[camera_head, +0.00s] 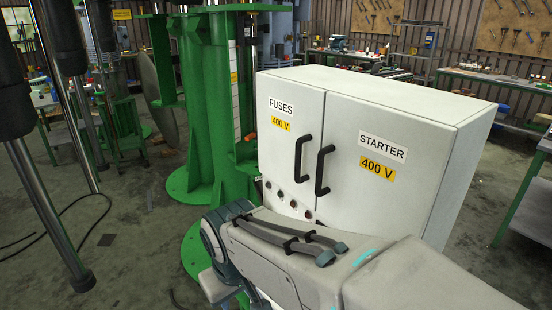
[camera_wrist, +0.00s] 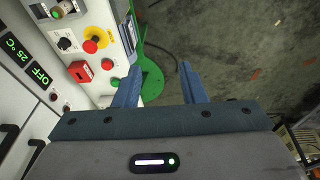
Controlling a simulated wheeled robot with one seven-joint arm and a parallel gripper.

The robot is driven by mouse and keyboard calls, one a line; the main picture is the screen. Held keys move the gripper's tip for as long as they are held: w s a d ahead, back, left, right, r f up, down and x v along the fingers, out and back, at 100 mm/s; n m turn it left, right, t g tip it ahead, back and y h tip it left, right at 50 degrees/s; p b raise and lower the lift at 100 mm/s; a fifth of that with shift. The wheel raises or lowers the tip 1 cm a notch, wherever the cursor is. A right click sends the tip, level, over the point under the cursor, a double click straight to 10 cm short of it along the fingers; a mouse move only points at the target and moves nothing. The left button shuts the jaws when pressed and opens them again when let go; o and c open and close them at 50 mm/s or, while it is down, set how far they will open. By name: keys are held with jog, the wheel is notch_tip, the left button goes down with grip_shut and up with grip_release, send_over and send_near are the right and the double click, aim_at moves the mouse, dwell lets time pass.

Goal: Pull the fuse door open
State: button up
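The fuse door (camera_head: 287,160) is the narrow left door of a white cabinet, labelled FUSES 400 V, and it looks shut. Its black handle (camera_head: 302,158) stands upright near the door's right edge. The wider STARTER door (camera_head: 370,185) is beside it, with its own black handle (camera_head: 323,171). In the wrist view, my gripper (camera_wrist: 161,86) has its two blue fingers apart with nothing between them. Dark handle-like bars (camera_wrist: 8,136) show at that view's lower left edge, away from the fingers. In the head view my arm covers the cabinet's lower front and the fingertips cannot be made out.
In the wrist view, a control panel with a red emergency button (camera_wrist: 92,45) and a red switch (camera_wrist: 80,71) is left of the fingers. A green machine column (camera_head: 210,100) stands left of the cabinet. Workbenches (camera_head: 510,82) stand behind. Open floor (camera_wrist: 235,50) lies beyond the fingers.

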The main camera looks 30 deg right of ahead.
jog(key=w+d+f+n+g+h+b, duration=0.1)
jog(key=w+d+n+h, duration=0.1)
jog(key=d+n, duration=0.15)
jog(key=w+d+f+n+h+b, duration=0.1)
jog(key=w+d+n+h, duration=0.1)
jog(key=d, duration=0.3)
jog(key=n+t+h+b, duration=0.3)
jog(key=n+h+b, duration=0.2)
jog(key=n+h, duration=0.9)
send_near(296, 162)
jog(key=shift+n+y, duration=0.45)
jog(key=shift+y, duration=0.15)
jog(key=x, duration=1.1)
jog(key=shift+s+r, duration=0.1)
jog(key=shift+r, duration=0.3)
jog(key=shift+a, duration=0.1)
grip_shut()
